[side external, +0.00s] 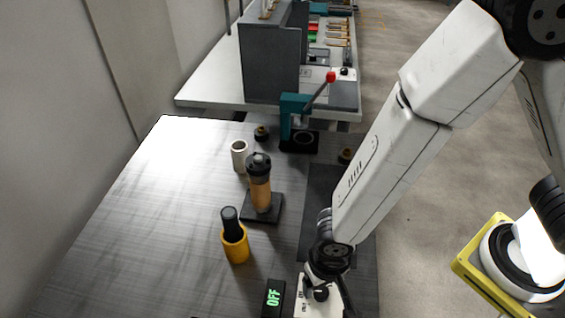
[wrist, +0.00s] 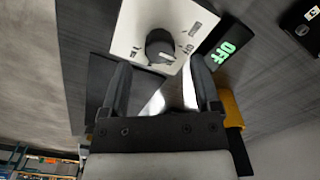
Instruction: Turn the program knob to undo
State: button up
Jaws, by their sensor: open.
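The program knob (wrist: 160,46) is a round black dial with a pale pointer mark, on a white panel (wrist: 133,22) in the wrist view. A black display (wrist: 224,53) beside the panel shows green "OFF"; the display (side external: 274,297) is also at the bottom of the side view. My gripper (wrist: 161,70) is open, its two fingers apart on either side of the knob's near side, with nothing between them. In the side view my gripper (side external: 330,283) is over the panel (side external: 302,303), partly covering it.
A yellow cup with a black-topped item (side external: 236,246), a tan cylinder on a black base (side external: 260,190) and a white cup (side external: 240,156) stand left of my arm. A teal press with a red-knobbed lever (side external: 295,110) stands farther back. The table's left part is clear.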

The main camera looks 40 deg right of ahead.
aim_at(321, 294)
jog(key=shift+f, duration=1.4)
grip_shut()
jog(key=shift+n, duration=0.4)
jog(key=n, duration=0.3)
jog(key=shift+n, duration=2)
